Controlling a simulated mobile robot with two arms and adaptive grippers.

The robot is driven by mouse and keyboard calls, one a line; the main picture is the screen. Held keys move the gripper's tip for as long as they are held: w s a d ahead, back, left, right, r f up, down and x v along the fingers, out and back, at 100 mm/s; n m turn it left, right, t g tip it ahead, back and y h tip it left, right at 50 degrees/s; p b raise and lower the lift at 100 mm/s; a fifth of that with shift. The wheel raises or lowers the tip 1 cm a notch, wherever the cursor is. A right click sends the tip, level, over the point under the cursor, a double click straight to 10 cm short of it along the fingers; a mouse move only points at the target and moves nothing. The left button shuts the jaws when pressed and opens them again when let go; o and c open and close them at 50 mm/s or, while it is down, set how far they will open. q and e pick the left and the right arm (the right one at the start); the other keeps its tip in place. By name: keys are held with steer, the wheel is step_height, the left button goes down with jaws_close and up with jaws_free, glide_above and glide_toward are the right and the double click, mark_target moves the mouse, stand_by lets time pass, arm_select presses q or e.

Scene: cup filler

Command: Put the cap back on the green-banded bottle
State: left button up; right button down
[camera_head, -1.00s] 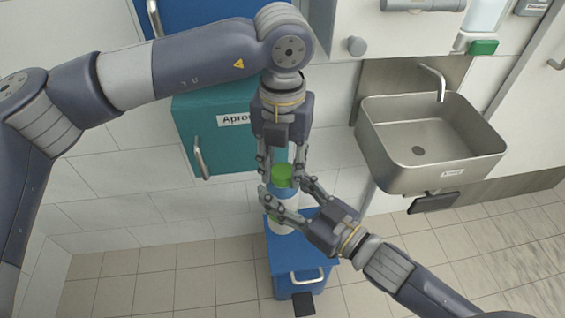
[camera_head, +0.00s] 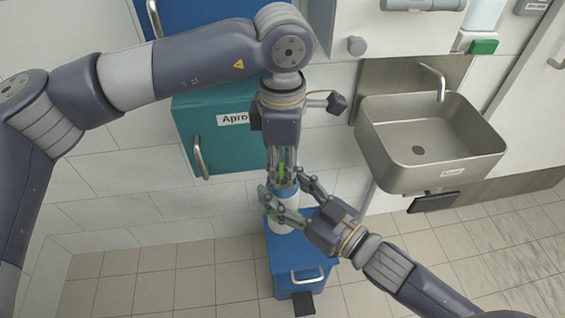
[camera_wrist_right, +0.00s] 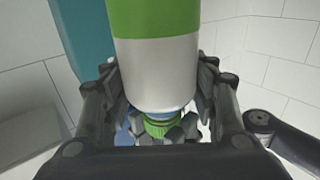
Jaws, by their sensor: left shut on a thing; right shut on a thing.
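The bottle (camera_head: 281,222) is white with a blue top. In the right wrist view its green band (camera_wrist_right: 152,18) and white body (camera_wrist_right: 156,72) show, with the neck end at the bottom of the picture. My right gripper (camera_head: 284,192) is shut on the bottle, with fingers on both sides. My left gripper (camera_head: 283,176) points down from above and is shut on the green cap (camera_head: 282,169). The cap also shows in the right wrist view (camera_wrist_right: 158,127), in line with the blue neck. The fingers partly hide it, and I cannot tell whether it is seated.
A blue bin (camera_head: 300,262) stands on the tiled floor below the bottle. A teal cabinet (camera_head: 222,150) is on the wall behind my left gripper. A steel sink (camera_head: 430,140) is to the right. The floor at lower left is clear.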

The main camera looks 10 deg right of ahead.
arm_select(q)
steer(key=m, duration=0.6)
steer(key=o, duration=1.2)
steer(key=shift+r, duration=2.3)
steer(key=shift+c, duration=0.3)
steer(key=n, duration=0.2)
steer(key=r+n, duration=0.1)
steer(key=n, duration=0.1)
steer(key=r+n, duration=0.1)
steer(key=n, duration=0.5)
steer(key=r+n, duration=0.1)
steer(key=n, duration=0.1)
steer(key=shift+r+n, duration=0.2)
steer(key=shift+n, duration=0.2)
